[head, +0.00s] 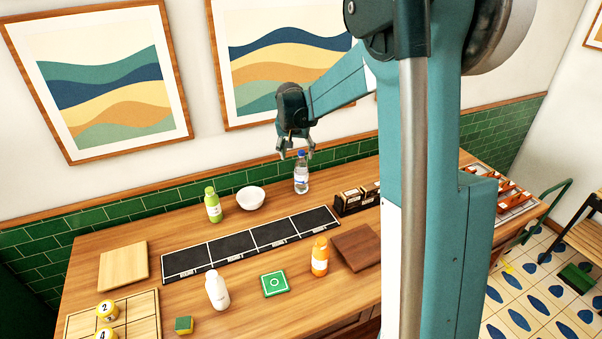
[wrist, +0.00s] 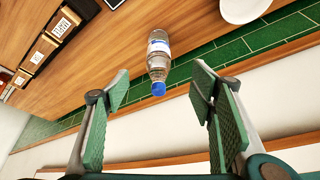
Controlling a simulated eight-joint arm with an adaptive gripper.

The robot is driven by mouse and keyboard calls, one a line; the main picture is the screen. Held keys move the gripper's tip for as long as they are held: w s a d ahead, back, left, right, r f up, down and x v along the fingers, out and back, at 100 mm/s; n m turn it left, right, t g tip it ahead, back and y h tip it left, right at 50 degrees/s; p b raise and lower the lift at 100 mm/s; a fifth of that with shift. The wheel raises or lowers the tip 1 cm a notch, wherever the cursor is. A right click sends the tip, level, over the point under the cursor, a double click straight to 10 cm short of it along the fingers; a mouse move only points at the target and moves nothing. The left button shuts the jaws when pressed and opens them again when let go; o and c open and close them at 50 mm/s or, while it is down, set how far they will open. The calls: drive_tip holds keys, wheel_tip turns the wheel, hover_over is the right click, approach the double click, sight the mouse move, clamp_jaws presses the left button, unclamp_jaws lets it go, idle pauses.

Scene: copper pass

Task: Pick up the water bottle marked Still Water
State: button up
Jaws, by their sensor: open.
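The water bottle (head: 301,174) is clear with a blue cap and a pale label. It stands upright near the back edge of the wooden counter, by the green tiles. In the wrist view the bottle (wrist: 158,60) shows with its blue cap toward me, between and beyond the fingers. Its label text is too small to read. My gripper (head: 296,153) is above the bottle and slightly to its left in the head view. In the wrist view my gripper (wrist: 164,105) is open and empty, its two green-padded fingers spread wide apart.
A white bowl (head: 250,198) and a green bottle (head: 213,205) stand left of the water bottle. Dark boxes (head: 349,199) stand to its right. A black sectioned mat (head: 252,243) lies in front. An orange bottle (head: 320,257) and a white bottle (head: 217,290) stand nearer.

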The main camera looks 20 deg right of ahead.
sight(301, 152)
drive_tip(key=shift+m+g, duration=0.3)
drive_tip(key=shift+m, duration=0.3)
drive_tip(key=w+d+f+p, duration=0.1)
drive_tip(key=w, duration=0.1)
drive_tip(key=w+d+f+p, duration=0.1)
drive_tip(key=w+d+f, duration=0.1)
drive_tip(key=w+d+f+p, duration=0.1)
drive_tip(key=w+f, duration=0.1)
drive_tip(key=shift+w+d, duration=0.3)
drive_tip(key=shift+w, duration=0.1)
drive_tip(key=shift+f, duration=0.1)
drive_tip(key=shift+x, duration=1.25)
drive_tip(key=shift+w+d+f, duration=0.1)
drive_tip(key=shift+f, duration=0.05)
drive_tip(key=shift+p+x, duration=0.35)
drive_tip(key=shift+x, duration=2.05)
drive_tip(key=shift+d, duration=0.15)
